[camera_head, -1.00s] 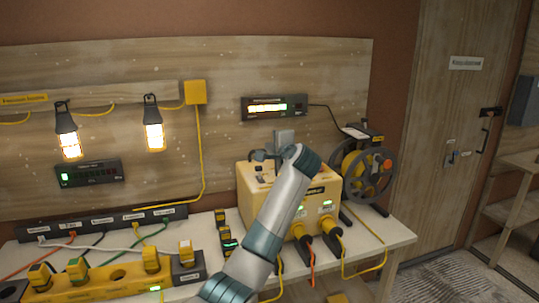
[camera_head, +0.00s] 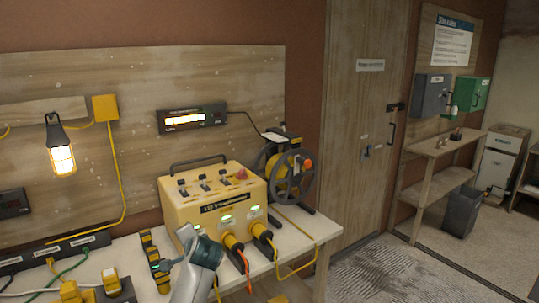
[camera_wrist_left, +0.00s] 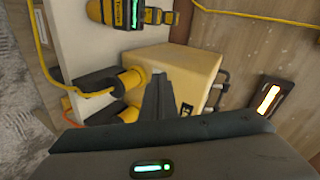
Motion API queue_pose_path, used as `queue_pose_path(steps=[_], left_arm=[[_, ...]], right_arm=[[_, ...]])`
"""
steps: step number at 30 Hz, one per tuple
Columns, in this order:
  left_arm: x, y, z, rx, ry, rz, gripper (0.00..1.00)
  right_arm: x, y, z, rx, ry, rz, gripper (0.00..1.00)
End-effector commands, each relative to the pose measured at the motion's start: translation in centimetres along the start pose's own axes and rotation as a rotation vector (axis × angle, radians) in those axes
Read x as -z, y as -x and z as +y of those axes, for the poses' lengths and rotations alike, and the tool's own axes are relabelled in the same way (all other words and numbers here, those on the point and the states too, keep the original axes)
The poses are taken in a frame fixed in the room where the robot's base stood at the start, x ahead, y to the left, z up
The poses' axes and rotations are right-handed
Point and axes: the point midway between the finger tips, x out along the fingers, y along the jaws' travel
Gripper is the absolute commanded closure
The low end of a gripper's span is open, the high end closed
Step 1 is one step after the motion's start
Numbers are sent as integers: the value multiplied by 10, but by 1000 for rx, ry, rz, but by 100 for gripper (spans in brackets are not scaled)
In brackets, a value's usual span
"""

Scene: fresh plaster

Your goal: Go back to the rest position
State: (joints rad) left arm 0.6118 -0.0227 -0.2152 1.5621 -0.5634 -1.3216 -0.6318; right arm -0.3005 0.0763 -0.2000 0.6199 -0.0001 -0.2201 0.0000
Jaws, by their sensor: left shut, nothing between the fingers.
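My left gripper (camera_wrist_left: 161,82) shows in the left wrist view with its dark fingers together and nothing between them. Beyond the fingertips is the yellow power box (camera_wrist_left: 178,62); I cannot tell the gap between them. In the head view, a grey and teal link of my arm rises from the bottom edge in front of the yellow power box (camera_head: 205,208), and no gripper fingers can be made out there. My right gripper is in neither view.
The workbench (camera_head: 318,232) carries a cable reel (camera_head: 290,175) and a row of small yellow-black devices (camera_head: 150,248). Cables hang over its front edge. A lit meter (camera_head: 190,119) is on the wall board. A door (camera_head: 362,130), a wooden shelf (camera_head: 440,148) and a bin (camera_head: 461,211) stand right, with open floor before them.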

Motion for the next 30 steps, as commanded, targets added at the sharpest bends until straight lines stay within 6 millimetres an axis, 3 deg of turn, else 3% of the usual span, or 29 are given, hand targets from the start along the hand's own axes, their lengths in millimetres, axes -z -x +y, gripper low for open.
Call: queue_pose_path(steps=[1,3,8,15,24,30], left_arm=[[-19,1,28,-38,27,-5,100],[-42,6,59,-87,70,-10,100],[-96,24,127,-194,165,-31,100],[-174,71,215,-349,300,-79,100],[-267,159,298,-533,456,-166,100],[-312,219,329,-632,538,-226,100]], right_arm=[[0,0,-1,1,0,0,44],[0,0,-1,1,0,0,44],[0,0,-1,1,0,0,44],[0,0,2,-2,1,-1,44],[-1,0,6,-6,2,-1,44],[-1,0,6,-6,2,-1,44]])
